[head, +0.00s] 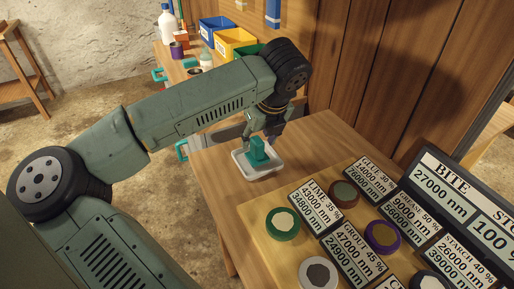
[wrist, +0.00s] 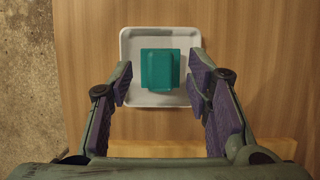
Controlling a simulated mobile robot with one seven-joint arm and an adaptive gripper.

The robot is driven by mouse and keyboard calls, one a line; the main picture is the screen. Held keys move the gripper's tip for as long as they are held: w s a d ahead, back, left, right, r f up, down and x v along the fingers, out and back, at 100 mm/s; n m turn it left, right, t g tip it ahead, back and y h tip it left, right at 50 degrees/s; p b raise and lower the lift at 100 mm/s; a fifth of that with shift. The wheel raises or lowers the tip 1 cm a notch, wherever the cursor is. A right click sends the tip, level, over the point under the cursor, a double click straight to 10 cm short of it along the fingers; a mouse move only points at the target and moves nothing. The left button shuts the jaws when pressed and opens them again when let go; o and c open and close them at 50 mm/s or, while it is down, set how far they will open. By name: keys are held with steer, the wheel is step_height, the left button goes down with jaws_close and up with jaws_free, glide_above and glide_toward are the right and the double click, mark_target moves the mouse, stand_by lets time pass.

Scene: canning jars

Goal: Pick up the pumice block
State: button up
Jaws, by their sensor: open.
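A teal block (wrist: 160,69) with a raised part sits in a shallow white tray (wrist: 129,42) on the wooden table. It is the only block between my fingers; its surface does not clearly show whether it is pumice. In the head view the teal block (head: 258,152) stands in the white tray (head: 262,174) near the table's left side. My gripper (wrist: 160,88) is open, with purple pads left and right of the block and gaps on both sides. In the head view my gripper (head: 264,135) is right over the tray. I cannot tell how high it is.
A board with several round samples, such as a green-rimmed one (head: 283,224), and label plates (head: 317,208) lies to the right. A dark display (head: 463,205) stands at the right. Blue (head: 215,32) and yellow bins (head: 236,43) stand behind my arm. A wooden wall (head: 370,75) is behind.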

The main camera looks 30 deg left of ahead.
steer(key=shift+x, duration=1.1)
jaws_close()
